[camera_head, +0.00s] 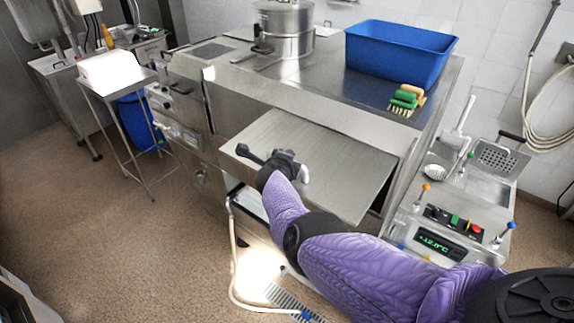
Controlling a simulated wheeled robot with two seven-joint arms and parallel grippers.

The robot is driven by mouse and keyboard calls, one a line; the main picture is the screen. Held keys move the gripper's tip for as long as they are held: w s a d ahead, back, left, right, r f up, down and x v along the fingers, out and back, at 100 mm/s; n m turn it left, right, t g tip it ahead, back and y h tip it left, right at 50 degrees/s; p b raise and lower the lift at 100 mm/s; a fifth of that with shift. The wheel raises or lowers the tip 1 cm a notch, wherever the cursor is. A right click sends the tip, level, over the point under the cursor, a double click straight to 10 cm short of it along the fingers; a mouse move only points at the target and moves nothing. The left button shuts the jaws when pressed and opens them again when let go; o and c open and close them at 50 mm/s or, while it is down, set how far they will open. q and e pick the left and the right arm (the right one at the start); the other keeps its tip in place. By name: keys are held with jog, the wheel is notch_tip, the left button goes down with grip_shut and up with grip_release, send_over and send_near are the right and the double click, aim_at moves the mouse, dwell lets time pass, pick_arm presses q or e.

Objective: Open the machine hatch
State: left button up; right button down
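The machine (380,115) is a stainless steel cabinet in the middle of the view. My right arm, in a purple sleeve, comes in from the lower right. My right gripper (285,162) is over the left part of the panel, at a small dark bar (249,154) near the panel's left edge. The arm hides part of the panel. I cannot tell if the fingers are open or shut, or whether they touch the bar. My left gripper is not in view.
A control panel with levers (450,225) stands at the right. A hose (236,275) lies by a floor drain (290,300). The floor at left is clear.

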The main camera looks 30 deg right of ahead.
jog(key=shift+d+r, duration=0.15)
jog(key=shift+r, duration=0.2)
jog(key=c, duration=0.9)
grip_release()
jog(key=o, duration=0.5)
jog(key=shift+w+d+f, duration=0.1)
jog(key=shift+d+f, duration=0.05)
jog(key=shift+c, duration=0.2)
